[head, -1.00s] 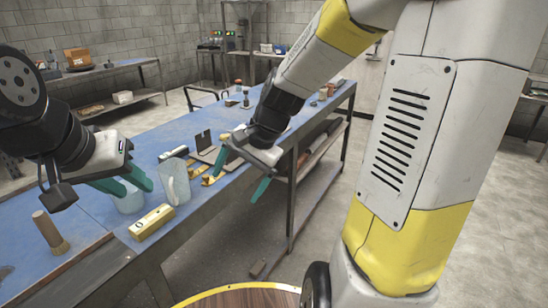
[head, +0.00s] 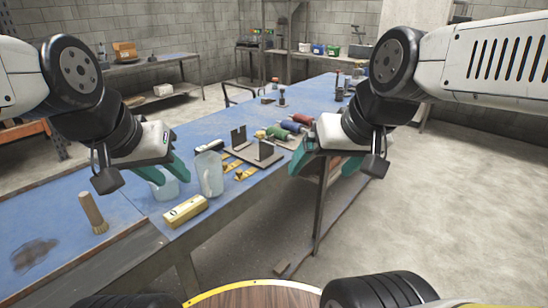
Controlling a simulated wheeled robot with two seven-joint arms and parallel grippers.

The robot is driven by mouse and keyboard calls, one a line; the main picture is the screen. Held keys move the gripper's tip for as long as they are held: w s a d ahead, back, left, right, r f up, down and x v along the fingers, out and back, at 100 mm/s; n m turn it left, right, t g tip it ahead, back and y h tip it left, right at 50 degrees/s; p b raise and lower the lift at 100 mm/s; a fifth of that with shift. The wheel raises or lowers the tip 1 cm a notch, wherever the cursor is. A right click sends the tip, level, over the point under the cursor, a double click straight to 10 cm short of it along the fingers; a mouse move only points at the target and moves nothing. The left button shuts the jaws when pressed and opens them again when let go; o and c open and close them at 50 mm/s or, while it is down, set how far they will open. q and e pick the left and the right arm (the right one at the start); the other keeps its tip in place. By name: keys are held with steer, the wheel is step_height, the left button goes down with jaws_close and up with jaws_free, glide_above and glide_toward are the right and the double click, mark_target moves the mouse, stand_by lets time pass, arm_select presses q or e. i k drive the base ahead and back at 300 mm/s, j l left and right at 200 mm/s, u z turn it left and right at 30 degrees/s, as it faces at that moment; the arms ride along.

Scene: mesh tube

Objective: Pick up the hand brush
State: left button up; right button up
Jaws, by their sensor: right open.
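The hand brush (head: 93,212) appears to be the upright piece with a round wooden handle and a wider tan base, standing on the blue bench top (head: 130,208) at the left. My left gripper (head: 167,169) is to its upper right in the picture, apart from it. Its green fingers look spread and empty, in front of a clear cup (head: 165,188). My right gripper (head: 326,164) is open and empty, near the right edge of the bench, far from the brush.
A clear jug (head: 209,175) and a brass-coloured spirit level (head: 185,211) stand right of the brush. A grey bracket plate (head: 253,152) and several coloured rolls (head: 290,127) lie further back. A dark stain (head: 35,255) marks the bench at left. Open floor lies at right.

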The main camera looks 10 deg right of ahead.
mark_target(99, 226)
steer(key=u, duration=1.4)
